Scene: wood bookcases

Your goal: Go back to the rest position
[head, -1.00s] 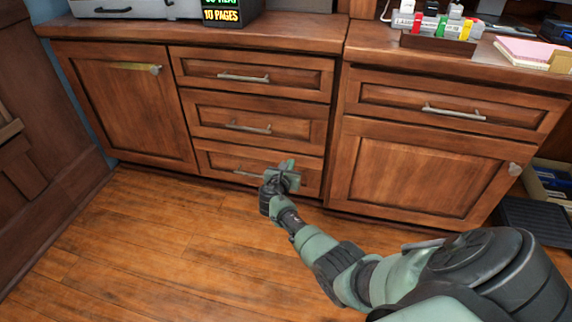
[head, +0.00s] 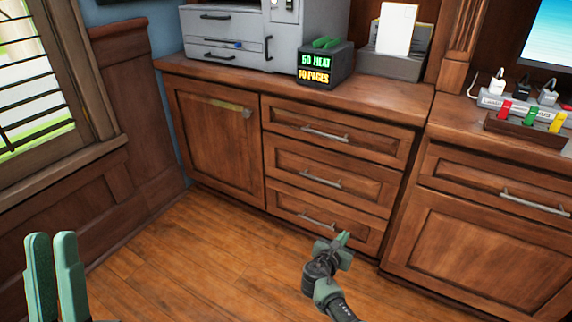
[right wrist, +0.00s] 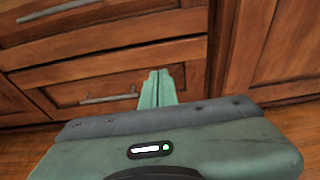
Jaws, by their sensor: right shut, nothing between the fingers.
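My right gripper (head: 339,243) is in front of the bottom drawer (head: 310,217) of the wood cabinet, low over the floor. In the right wrist view its two green fingers (right wrist: 158,78) lie together, shut with nothing between them. They point at the drawer fronts, and I cannot tell the exact gap to them. My left gripper (head: 52,240) stands at the lower left of the head view with both green fingers pointing up.
The cabinet's counter (head: 370,93) carries a grey printer (head: 225,38), a dark box with glowing text (head: 325,65) and a paper tray (head: 395,60). A power strip (head: 520,105) is at the right. The wood floor (head: 190,270) between the grippers is clear. A window (head: 35,80) is at left.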

